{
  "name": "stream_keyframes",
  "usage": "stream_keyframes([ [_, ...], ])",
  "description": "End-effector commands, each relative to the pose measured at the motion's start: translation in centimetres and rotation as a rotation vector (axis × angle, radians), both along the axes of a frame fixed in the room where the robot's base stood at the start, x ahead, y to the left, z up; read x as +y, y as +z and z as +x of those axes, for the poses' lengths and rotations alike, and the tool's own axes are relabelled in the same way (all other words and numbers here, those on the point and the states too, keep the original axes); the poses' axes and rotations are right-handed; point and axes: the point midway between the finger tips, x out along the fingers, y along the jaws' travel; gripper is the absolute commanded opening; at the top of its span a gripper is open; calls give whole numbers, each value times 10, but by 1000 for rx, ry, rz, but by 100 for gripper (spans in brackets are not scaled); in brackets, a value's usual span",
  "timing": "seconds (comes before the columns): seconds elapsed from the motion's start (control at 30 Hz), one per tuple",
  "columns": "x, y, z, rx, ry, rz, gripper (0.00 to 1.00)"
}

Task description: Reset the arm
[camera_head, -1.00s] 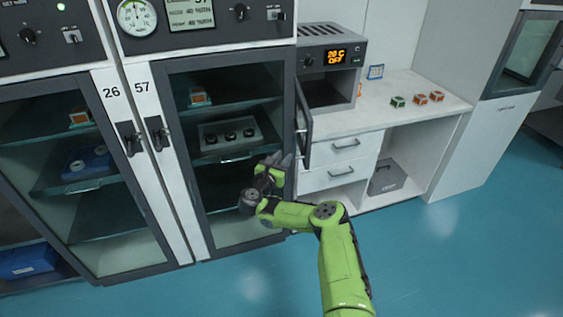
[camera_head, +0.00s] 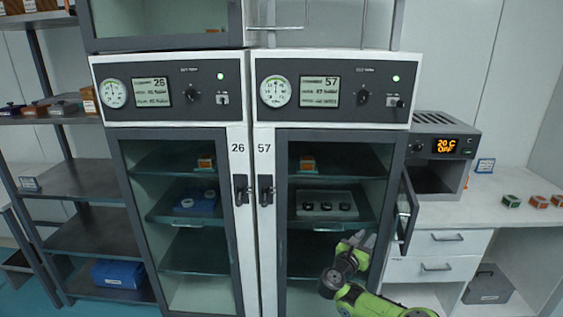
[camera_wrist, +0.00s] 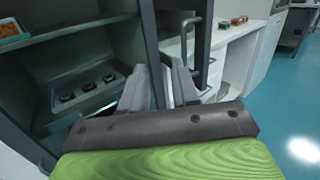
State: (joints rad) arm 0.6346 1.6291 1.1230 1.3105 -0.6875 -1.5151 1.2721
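My green arm enters at the lower right of the head view. My gripper (camera_head: 362,240) is in front of the lower right edge of cabinet 57 (camera_head: 281,220). In the wrist view, my gripper (camera_wrist: 160,72) has its two grey fingers spread apart, with nothing between them. Behind the fingers is the dark right frame of the cabinet. The dark open door (camera_head: 407,212) of the small oven is just above and right of the gripper in the head view.
Cabinet 26 (camera_head: 131,220) stands to the left. Inside cabinet 57, a grey tray (camera_head: 326,213) holds three dark round pieces. The oven (camera_head: 441,150) reads 20 C OFF. A white counter (camera_head: 490,205) bears several small boxes. Blue floor is clear at right in the wrist view (camera_wrist: 290,115).

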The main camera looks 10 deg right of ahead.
Motion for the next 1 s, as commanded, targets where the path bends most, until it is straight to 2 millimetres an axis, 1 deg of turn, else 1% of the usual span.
stream_keyframes([
  [0.03,23,29,12,-2,85,-82,30],
  [0.07,41,47,20,1,146,-146,30],
  [0.1,67,71,28,9,232,-242,30],
  [0.17,110,104,36,24,358,-399,30],
  [0.2,140,123,38,37,439,-512,30],
  [0.27,186,148,36,61,559,-694,30],
  [0.3,219,163,31,79,637,-827,30],
  [0.37,267,180,17,115,752,-1053,30],
  [0.4,298,186,3,147,824,-1219,30],
  [0.47,333,189,-21,203,915,-1463,30],
  [0.5,350,189,-38,247,964,-1619,30],
  [0.57,366,185,-66,323,1024,-1847,30],
  [0.6,370,182,-85,382,1056,-1989,30],
  [0.67,367,177,-114,479,1094,-2189,30],
  [0.7,361,175,-134,552,1112,-2310,30],
  [0.77,345,174,-166,669,1139,-2468,30],
  [0.8,331,174,-188,752,1156,-2557,30],
  [0.87,308,175,-224,880,1186,-2667,30],
  [0.9,291,176,-249,962,1210,-2724,30],
  [0.93,278,176,-268,-995,-1196,2677,30],
  [0.97,266,176,-289,-1015,-1182,2617,30],
  [1.0,250,176,-317,-1038,-1174,2542,30],
])
